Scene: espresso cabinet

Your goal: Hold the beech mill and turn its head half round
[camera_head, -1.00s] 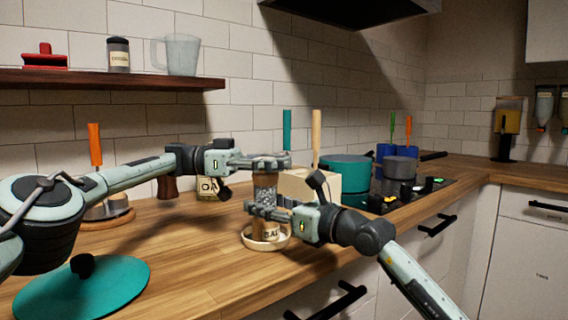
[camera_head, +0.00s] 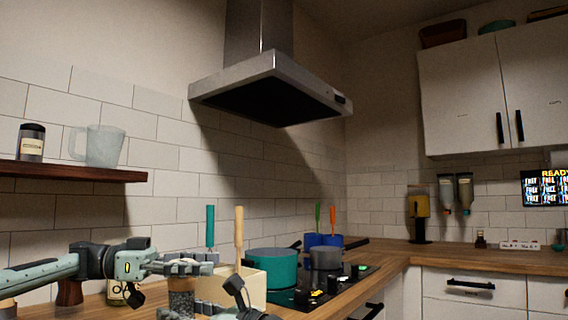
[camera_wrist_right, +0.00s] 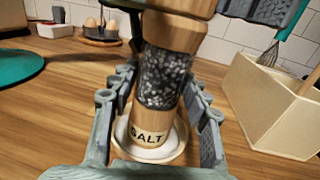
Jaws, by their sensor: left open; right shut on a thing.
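The beech mill (camera_wrist_right: 165,80) has wooden ends, a clear middle full of grains and a SALT label. It stands on a pale round dish (camera_wrist_right: 176,153). In the head view the mill (camera_head: 181,297) shows low down, its base cut off by the frame. My right gripper (camera_wrist_right: 160,112) is shut on its body, a finger on each side; in the head view it (camera_head: 188,313) is mostly cut off. My left gripper (camera_head: 193,267) is open at the mill's head, just above my right one. The top of the head is out of the wrist view.
A pale utensil box (camera_head: 247,286) stands close right of the mill. Beyond it are a teal pot (camera_head: 272,267) and a grey pan (camera_head: 325,258) on the black hob (camera_head: 352,275). A wooden shelf (camera_head: 75,172) and range hood (camera_head: 270,85) are above.

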